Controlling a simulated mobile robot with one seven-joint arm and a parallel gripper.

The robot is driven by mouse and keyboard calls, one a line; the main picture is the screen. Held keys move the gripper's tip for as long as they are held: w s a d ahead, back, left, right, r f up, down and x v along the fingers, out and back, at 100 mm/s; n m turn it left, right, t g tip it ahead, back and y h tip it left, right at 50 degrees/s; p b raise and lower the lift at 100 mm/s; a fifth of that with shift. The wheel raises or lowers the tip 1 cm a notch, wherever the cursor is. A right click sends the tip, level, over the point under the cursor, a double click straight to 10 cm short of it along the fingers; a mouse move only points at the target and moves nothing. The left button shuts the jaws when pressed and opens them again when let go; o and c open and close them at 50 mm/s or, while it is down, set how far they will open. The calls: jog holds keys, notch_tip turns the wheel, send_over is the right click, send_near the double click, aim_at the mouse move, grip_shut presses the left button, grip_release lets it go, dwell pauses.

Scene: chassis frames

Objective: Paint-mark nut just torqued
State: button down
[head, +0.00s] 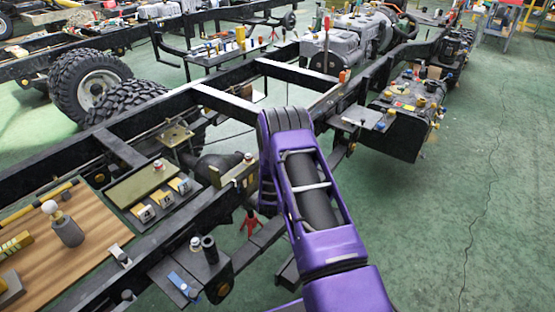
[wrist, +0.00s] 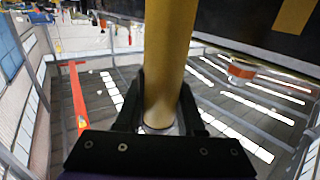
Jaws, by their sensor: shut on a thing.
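In the wrist view my gripper (wrist: 163,82) is shut on a yellow cylinder (wrist: 170,45), which looks like a paint marker. The cylinder runs up out of the frame, so its far end is hidden. In the head view my purple arm reaches over the black chassis frame (head: 75,182), and my gripper is hidden behind it. I cannot pick out the torqued nut in either view. A dark surface (wrist: 245,18) with a yellow patch lies close to the right of the cylinder in the wrist view.
A wooden board (head: 95,243) with a bottle-like item (head: 67,229) lies at left. Numbered blocks (head: 163,199) sit near a flat olive plate (head: 137,186). Small dark cylinders (head: 209,249) stand on a lower bracket. Large tyres (head: 88,84) lie behind. Green floor at right (head: 470,200) is clear.

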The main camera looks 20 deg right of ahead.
notch_tip(320, 180, down, 10)
jog(key=w+d+h+b, duration=0.1)
jog(key=w+d+b, duration=0.1)
jog(key=d+b, duration=0.1)
jog(key=shift+w+m+g, duration=0.3)
jog(key=shift+w+m, duration=0.05)
jog(key=shift+m, duration=0.05)
jog(key=shift+a+f, duration=0.1)
jog(key=shift+f, duration=0.6)
dwell(2.3)
jog(key=shift+r, duration=0.1)
jog(key=shift+r+p, duration=0.55)
jog(key=shift+r, duration=0.5)
jog(key=shift+r+p, duration=1.35)
jog(key=shift+r, duration=1.05)
